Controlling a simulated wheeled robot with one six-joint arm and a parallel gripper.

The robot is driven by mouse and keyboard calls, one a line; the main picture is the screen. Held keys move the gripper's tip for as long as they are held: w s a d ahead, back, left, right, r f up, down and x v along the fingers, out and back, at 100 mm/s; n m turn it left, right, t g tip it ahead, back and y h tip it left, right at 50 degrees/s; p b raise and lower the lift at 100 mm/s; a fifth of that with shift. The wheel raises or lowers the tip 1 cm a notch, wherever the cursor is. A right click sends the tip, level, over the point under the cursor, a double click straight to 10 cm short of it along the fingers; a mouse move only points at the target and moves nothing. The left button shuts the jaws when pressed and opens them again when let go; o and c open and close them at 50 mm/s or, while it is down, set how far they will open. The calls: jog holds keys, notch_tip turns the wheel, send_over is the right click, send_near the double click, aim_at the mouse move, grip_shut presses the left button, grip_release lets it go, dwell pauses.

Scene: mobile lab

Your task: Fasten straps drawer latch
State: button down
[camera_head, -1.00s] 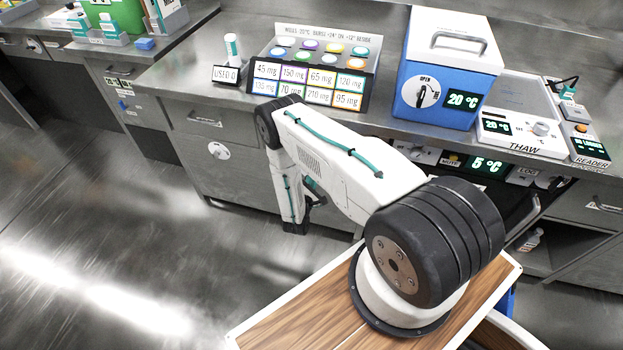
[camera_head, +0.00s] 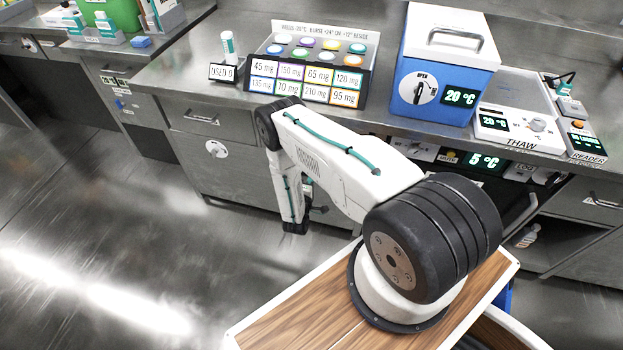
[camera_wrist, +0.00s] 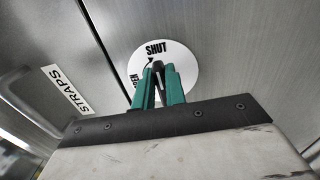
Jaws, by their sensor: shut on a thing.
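The straps drawer latch is a round white dial (camera_wrist: 181,57) on a grey metal front in the wrist view. SHUT is printed at its top, with a curved arrow and a partly covered word at its left. A STRAPS label (camera_wrist: 66,89) is on the metal to the left. My gripper (camera_wrist: 159,80) has green fingers closed around the latch's dark handle (camera_wrist: 158,65). The handle's tip lies just below the word SHUT. In the head view my arm hangs down before the bench and hides most of the gripper and this latch.
Another white dial (camera_head: 216,149) is on the cabinet front at left, below a drawer handle (camera_head: 202,119). The bench holds a vial rack (camera_head: 308,82), a blue cooler box (camera_head: 443,80) and a THAW unit (camera_head: 518,133). The floor at left is clear.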

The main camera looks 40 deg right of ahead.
jog(key=shift+f, duration=0.1)
dwell(0.4)
jog(key=c, duration=1.4)
grip_release()
jog(key=shift+c, duration=0.2)
jog(key=v, duration=0.8)
